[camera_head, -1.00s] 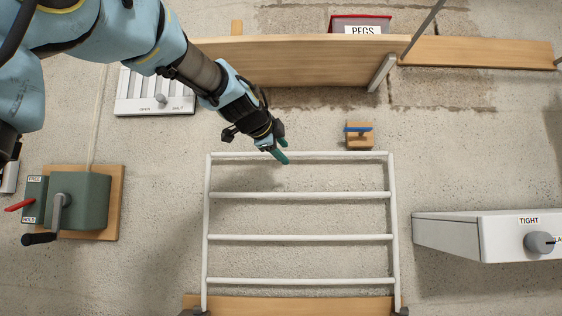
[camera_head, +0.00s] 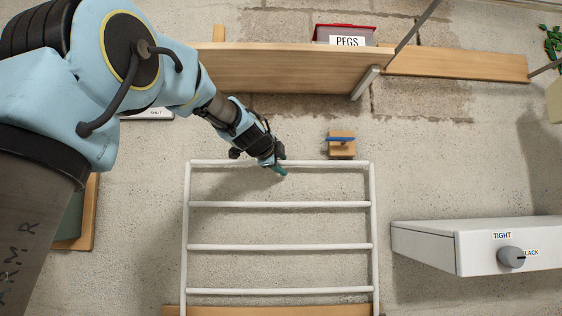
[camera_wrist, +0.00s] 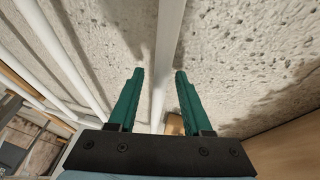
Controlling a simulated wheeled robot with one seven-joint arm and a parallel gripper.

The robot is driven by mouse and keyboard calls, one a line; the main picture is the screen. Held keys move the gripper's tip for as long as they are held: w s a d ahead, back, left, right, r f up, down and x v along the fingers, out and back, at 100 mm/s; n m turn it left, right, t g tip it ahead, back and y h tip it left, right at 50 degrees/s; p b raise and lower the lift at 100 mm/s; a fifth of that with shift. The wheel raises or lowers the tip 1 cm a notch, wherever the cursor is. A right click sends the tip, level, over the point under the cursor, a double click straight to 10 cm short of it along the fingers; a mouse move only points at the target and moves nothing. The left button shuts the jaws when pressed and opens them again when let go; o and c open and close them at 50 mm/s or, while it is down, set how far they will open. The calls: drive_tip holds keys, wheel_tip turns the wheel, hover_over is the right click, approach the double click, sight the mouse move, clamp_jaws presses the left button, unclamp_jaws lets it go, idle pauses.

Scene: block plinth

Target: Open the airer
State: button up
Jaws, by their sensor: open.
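The airer (camera_head: 280,248) is a white frame with several horizontal bars, standing up against the wall in the head view. My gripper (camera_head: 282,171) is at its top bar, near the middle. In the wrist view my gripper (camera_wrist: 158,72) is open, with its two green fingers apart. The airer's white top bar (camera_wrist: 168,45) runs lengthwise through the gap between the fingers, without clear contact on either. A small wooden block with a blue piece (camera_head: 341,146) is on the wall just above the top bar, right of my gripper.
A wooden shelf (camera_head: 280,68) runs above the airer, with a red-rimmed PEGS box (camera_head: 345,36) behind it. A grey box with a TIGHT/SLACK knob (camera_head: 480,247) stands to the right. A wooden board (camera_head: 200,311) is at the airer's lower edge.

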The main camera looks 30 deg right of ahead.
drive_tip(key=shift+c, duration=0.3)
clamp_jaws()
idle(1.1)
